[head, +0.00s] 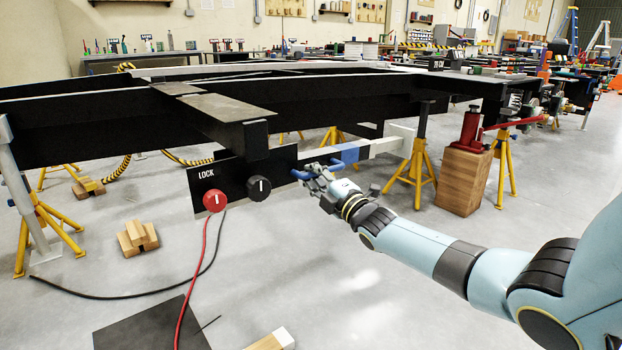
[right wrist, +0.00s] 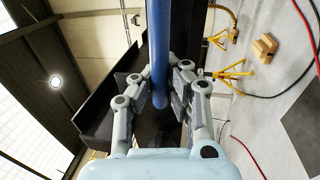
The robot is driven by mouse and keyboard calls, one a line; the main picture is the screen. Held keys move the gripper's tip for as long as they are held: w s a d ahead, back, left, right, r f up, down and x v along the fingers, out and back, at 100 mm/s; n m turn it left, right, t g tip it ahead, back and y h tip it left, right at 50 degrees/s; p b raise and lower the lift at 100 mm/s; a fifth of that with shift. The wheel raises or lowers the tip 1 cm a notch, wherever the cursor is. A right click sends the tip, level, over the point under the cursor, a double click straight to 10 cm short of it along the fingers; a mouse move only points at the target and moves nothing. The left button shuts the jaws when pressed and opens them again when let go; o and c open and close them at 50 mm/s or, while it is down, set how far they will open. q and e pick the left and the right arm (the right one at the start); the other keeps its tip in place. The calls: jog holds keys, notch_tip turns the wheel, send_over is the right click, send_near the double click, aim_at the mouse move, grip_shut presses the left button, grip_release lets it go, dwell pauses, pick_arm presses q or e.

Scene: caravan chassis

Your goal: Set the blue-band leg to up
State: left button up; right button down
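The blue-band leg (head: 378,146) is a pale square bar with a blue band (head: 346,153). It lies nearly level along the chassis's lower side, right of the black lock plate (head: 228,187). A blue handle (head: 301,174) sits at the leg near the band. My right gripper (head: 320,173) is at this handle. In the right wrist view the blue handle (right wrist: 159,50) runs between the fingers of my right gripper (right wrist: 160,80), which appear closed against both its sides. The plate carries a red knob (head: 214,200) under the word LOCK and a black knob (head: 258,187). My left gripper is out of view.
A yellow jack stand (head: 417,168) and a wooden block (head: 465,180) with a red jack (head: 470,130) stand right of the gripper. Wooden chocks (head: 137,238) and a dark mat (head: 152,324) lie on the floor. Red and black cables trail below the plate. The middle floor is clear.

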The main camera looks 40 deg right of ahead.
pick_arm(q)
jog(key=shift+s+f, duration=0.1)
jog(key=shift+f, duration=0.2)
pick_arm(e)
jog(key=shift+r+n, duration=0.3)
jog(key=shift+r, duration=0.05)
jog(key=c, duration=1.4)
grip_release()
jog(key=shift+s+d+r, duration=0.15)
jog(key=shift+s+r, duration=0.05)
jog(key=shift+s, duration=0.05)
jog(key=shift+c, duration=0.2)
jog(key=shift+o, duration=0.8)
jog(key=shift+f, duration=0.1)
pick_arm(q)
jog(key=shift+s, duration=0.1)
pick_arm(e)
jog(key=s+f, duration=0.2)
jog(key=s, duration=0.9)
jog(key=shift+s+d+f, duration=0.15)
jog(key=shift+s+f, duration=0.05)
jog(key=shift+s, duration=0.15)
